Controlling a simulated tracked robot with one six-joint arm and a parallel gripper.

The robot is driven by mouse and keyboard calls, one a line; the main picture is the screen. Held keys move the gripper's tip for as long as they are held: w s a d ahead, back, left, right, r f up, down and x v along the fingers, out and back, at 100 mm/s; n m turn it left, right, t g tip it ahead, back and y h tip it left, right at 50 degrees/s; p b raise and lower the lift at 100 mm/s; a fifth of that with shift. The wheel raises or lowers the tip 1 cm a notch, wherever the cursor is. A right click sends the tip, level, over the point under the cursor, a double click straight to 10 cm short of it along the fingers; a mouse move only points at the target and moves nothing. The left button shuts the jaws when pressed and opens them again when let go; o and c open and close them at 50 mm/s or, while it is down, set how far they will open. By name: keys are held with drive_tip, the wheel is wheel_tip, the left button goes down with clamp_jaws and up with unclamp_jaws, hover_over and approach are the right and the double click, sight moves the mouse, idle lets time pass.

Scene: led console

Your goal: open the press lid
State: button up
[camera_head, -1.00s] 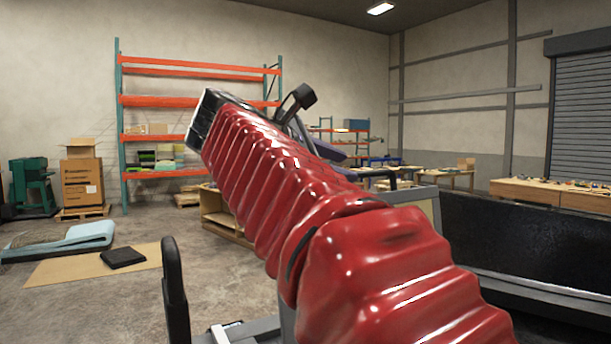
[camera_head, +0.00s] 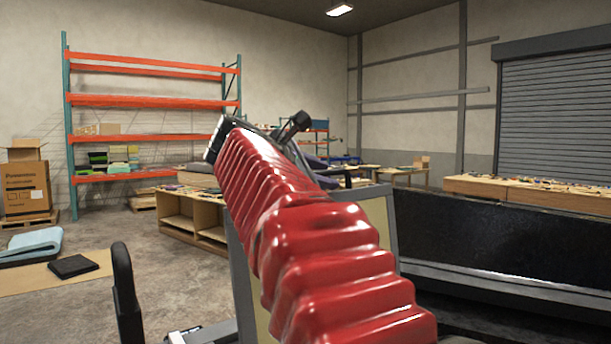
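My red-sleeved arm (camera_head: 300,235) crosses the middle of the view, from the lower right up to a black end at the upper left. A dark stalk with a knob stands out beyond it and seems to be part of my arm. I can make out no gripper fingers. I cannot pick out the press lid for certain. A large machine fills the right, with a long black panel (camera_head: 480,235), a silver edge strip and a cream side in a grey frame. My arm hides part of it. I cannot tell whether the panel is a lid.
A black upright post (camera_head: 125,290) stands close at lower left. A wooden bench (camera_head: 185,225), an orange and teal rack (camera_head: 150,102), a cardboard box (camera_head: 25,188) and a blue mat (camera_head: 30,247) lie farther back. Bare floor is open at left. A cluttered wooden table (camera_head: 535,193) stands behind the panel.

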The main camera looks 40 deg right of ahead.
drive_tip(key=shift+c, duration=0.2)
clamp_jaws()
idle(0.5)
